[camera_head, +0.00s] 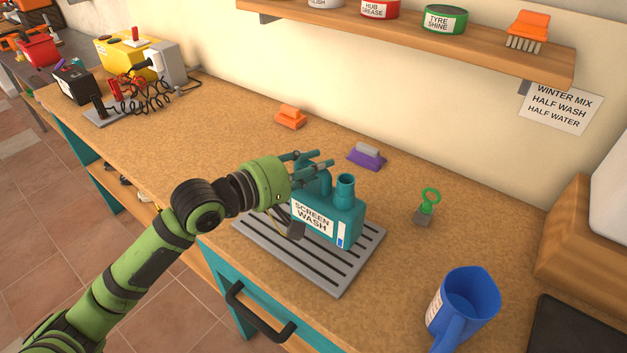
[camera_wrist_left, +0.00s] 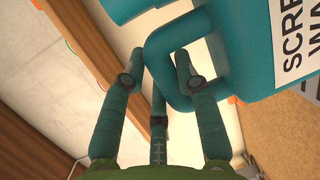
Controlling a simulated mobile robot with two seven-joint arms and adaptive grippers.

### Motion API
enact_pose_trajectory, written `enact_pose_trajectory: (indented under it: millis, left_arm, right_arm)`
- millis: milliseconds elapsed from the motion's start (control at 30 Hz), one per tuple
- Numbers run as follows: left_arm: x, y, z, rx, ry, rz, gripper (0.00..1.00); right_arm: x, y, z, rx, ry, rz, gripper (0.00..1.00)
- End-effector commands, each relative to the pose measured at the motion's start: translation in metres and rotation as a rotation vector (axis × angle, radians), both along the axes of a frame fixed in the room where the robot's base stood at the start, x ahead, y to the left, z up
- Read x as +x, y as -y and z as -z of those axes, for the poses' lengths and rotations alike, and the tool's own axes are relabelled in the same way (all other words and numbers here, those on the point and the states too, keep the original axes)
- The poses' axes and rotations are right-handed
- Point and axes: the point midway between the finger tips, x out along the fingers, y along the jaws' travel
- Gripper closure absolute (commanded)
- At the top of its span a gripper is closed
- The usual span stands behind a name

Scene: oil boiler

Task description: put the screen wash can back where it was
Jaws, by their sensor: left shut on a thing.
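The teal screen wash can (camera_head: 328,216), with a white label and an upright spout, is upright at the grey slatted tray (camera_head: 358,264) on the workbench. I cannot tell whether its base touches the slats. My left gripper (camera_head: 312,164) is shut on the can's handle from the left and above. In the left wrist view the fingers (camera_wrist_left: 182,85) are around the handle loop of the can (camera_wrist_left: 235,60), and part of the label shows. My right gripper is not in view.
A blue jug (camera_head: 468,300) stands at the front right. A green-handled tool (camera_head: 427,207), a purple brush (camera_head: 367,156) and an orange brush (camera_head: 291,117) lie behind the tray. A shelf (camera_head: 440,45) hangs above.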

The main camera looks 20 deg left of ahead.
Motion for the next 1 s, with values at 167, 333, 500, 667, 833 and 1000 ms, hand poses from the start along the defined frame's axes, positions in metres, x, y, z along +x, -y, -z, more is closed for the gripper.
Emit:
enact_pose_trajectory:
  millis: [167, 333, 500, 667, 833, 1000]
  left_arm:
    - [-0.001, 0.0, 0.027, -0.002, -0.005, 0.0, 1.0]
    - [0.0, 0.0, 0.036, -0.002, 0.001, 0.0, 1.0]
    - [0.0, 0.001, 0.036, -0.002, 0.001, 0.001, 1.0]
    - [0.0, 0.001, 0.04, -0.003, -0.001, 0.0, 1.0]
    - [-0.001, 0.001, 0.041, 0.0, -0.004, 0.001, 0.46]
    - [-0.001, 0.001, 0.04, 0.0, -0.004, 0.001, 0.46]
  right_arm:
    - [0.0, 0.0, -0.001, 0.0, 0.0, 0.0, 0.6]
    - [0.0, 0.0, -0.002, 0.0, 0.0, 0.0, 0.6]
    - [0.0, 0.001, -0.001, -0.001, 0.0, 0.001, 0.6]
    - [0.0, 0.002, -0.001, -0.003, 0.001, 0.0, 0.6]
    - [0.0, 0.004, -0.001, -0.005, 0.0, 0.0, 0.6]
    - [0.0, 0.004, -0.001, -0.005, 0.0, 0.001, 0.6]
